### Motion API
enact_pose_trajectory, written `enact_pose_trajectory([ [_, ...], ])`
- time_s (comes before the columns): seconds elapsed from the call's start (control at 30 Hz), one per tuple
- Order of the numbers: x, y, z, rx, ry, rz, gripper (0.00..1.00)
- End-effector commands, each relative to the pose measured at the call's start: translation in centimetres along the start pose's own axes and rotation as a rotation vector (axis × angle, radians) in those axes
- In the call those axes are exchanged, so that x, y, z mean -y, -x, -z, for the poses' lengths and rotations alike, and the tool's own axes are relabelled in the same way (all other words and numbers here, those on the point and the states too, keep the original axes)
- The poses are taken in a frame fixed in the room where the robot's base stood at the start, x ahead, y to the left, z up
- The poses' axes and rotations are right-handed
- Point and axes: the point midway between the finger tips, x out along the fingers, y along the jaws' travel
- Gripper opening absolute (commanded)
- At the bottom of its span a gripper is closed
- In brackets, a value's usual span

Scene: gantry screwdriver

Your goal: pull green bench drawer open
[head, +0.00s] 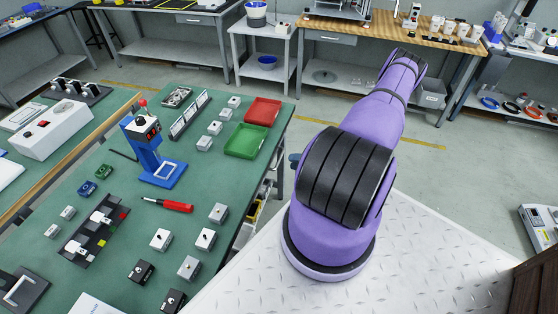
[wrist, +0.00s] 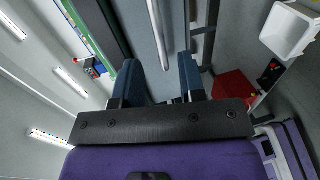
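The green bench (head: 140,215) fills the left of the head view; its green edge also shows in the wrist view (wrist: 96,30). Beside that edge in the wrist view is a grey drawer front (wrist: 180,18) with a long pale bar handle (wrist: 155,25). My gripper (wrist: 159,62) is open, with two dark blue fingers. The handle runs into the gap between the fingertips in the picture; I cannot tell how far away it is or whether they touch. In the head view my purple arm hides most of the gripper and the drawer front.
On the bench stand a blue press (head: 150,150), a red tray (head: 263,111), a green tray (head: 246,141), a red-handled screwdriver (head: 168,204) and several small blocks. Bare floor (head: 470,190) lies right of my arm. The wrist view shows a red box (wrist: 235,88).

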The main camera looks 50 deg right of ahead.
Motion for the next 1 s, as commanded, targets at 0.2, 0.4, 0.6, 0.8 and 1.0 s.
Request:
enact_pose_trajectory([
  [0.2,-0.1,-4.0,0.1,-0.002,0.001,-0.002,0.37],
  [0.4,-0.1,-6.2,0.0,-0.001,0.002,-0.001,0.37],
  [0.6,0.0,-7.0,0.0,0.0,0.001,0.0,0.37],
  [0.8,0.0,-7.0,0.0,0.0,0.001,0.0,0.37],
  [1.0,-0.1,-7.0,0.0,0.0,0.002,0.0,0.0],
])
